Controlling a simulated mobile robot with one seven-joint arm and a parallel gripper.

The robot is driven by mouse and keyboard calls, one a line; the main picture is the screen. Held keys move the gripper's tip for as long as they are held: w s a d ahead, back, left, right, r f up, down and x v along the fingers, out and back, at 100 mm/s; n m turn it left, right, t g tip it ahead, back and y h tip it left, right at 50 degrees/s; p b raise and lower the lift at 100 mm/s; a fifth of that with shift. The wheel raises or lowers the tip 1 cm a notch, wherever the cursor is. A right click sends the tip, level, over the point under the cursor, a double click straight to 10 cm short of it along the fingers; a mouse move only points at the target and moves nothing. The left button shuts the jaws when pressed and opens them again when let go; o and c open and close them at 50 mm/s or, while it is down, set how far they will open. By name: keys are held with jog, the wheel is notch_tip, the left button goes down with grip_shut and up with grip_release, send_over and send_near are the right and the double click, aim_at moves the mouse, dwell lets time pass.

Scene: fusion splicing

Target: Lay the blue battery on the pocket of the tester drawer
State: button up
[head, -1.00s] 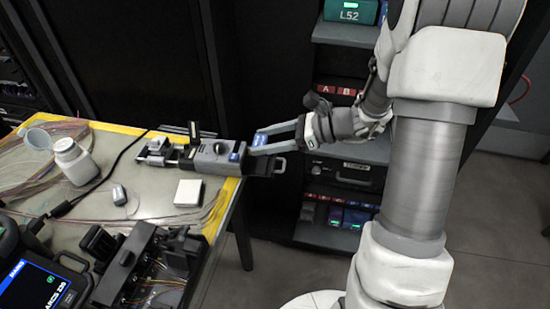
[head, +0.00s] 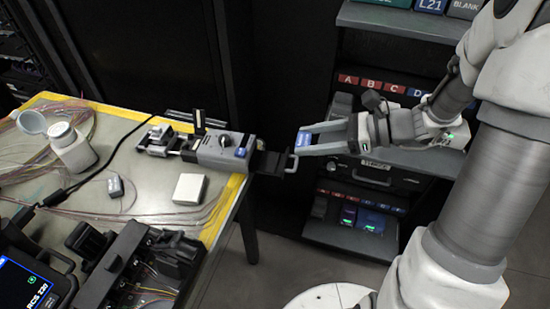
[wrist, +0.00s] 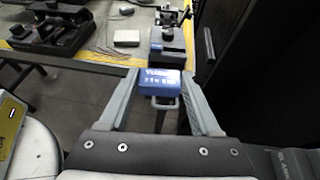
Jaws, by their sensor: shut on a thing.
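My gripper (head: 302,142) is shut on the blue battery (head: 305,137), which sits between its fingertips. In the wrist view the battery (wrist: 160,86) shows a light-lettered label between the two fingers. The grey tester (head: 218,149) stands at the table's right edge. Its dark drawer (head: 268,164) is pulled out past the edge towards my gripper and ends in a handle (head: 292,164). In the head view the battery is right of the handle and appears higher, apart from the drawer. In the wrist view the battery hides most of the drawer, and the handle (wrist: 165,104) shows below it. I cannot make out the pocket clearly.
The table (head: 150,203) has a yellow edge and loose fibres. A white block (head: 189,187), a white bottle (head: 71,148) and a small grey item (head: 116,187) stand on it. A dark rack with lettered slots (head: 385,86) stands behind my gripper. Dark equipment fills the front left.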

aim_at(274, 163)
jog(key=w+a+f, duration=0.1)
jog(key=a, duration=0.1)
jog(key=w+a+f+b, duration=0.1)
jog(key=a+f, duration=0.1)
jog(key=a, duration=0.1)
jog(key=w+a+f+b, duration=0.1)
jog(key=a+f, duration=0.1)
jog(key=shift+w+a+f, duration=0.1)
jog(key=shift+w+a, duration=0.15)
jog(key=shift+w, duration=0.15)
jog(key=shift+f+b, duration=1.05)
jog(key=shift+f, duration=0.85)
jog(key=shift+f, duration=0.2)
jog(key=o, duration=1.4)
